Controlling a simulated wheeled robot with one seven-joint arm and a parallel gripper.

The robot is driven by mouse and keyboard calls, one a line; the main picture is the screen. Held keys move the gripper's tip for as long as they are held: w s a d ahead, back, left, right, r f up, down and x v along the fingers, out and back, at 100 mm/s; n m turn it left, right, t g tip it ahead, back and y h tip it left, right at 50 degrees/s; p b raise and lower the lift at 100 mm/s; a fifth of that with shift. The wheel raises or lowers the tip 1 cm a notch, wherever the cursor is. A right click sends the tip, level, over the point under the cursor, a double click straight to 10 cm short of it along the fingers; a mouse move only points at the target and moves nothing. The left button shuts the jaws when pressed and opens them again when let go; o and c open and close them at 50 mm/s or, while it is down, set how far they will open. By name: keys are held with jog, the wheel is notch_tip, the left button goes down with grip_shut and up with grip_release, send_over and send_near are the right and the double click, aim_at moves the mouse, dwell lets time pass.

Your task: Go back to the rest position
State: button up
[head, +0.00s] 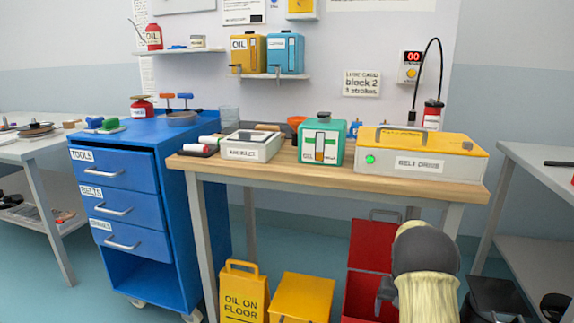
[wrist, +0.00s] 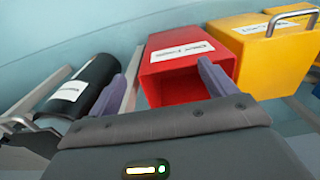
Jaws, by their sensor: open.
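My gripper (wrist: 170,58) shows in the wrist view with its two purple-grey fingers spread wide apart. Nothing is visible between the fingers except the background and a red box (wrist: 185,85) beyond them. I cannot tell how far the fingers are from that box. In the head view my arm shows low at the right, in front of the workbench (head: 290,176), below its top. The gripper's fingers cannot be made out clearly there.
A red container (head: 373,245), a yellow box (head: 303,295) and a yellow floor sign (head: 243,297) stand under the bench. A blue drawer cabinet (head: 120,195) is at left, a grey table (head: 540,160) at right. The wrist view shows a black cylinder (wrist: 92,85) and a yellow box (wrist: 270,60).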

jog(key=s+a+r+n+t+p, duration=0.1)
jog(key=s+a+r+p, duration=0.4)
jog(key=s+a+r, duration=0.7)
jog(key=s+a+r+n+t+p, duration=0.1)
jog(key=s+a+r+p, duration=0.1)
jog(key=s+r, duration=0.35)
jog(key=s+a+r+n+t+p, duration=0.1)
jog(key=s+a+r+p, duration=0.1)
jog(key=s, duration=0.6)
notch_tip(320, 180, up, 38)
jog(key=p, duration=3.7)
jog(key=shift+s+a, duration=0.15)
jog(key=shift+s, duration=0.1)
jog(key=shift+f, duration=0.1)
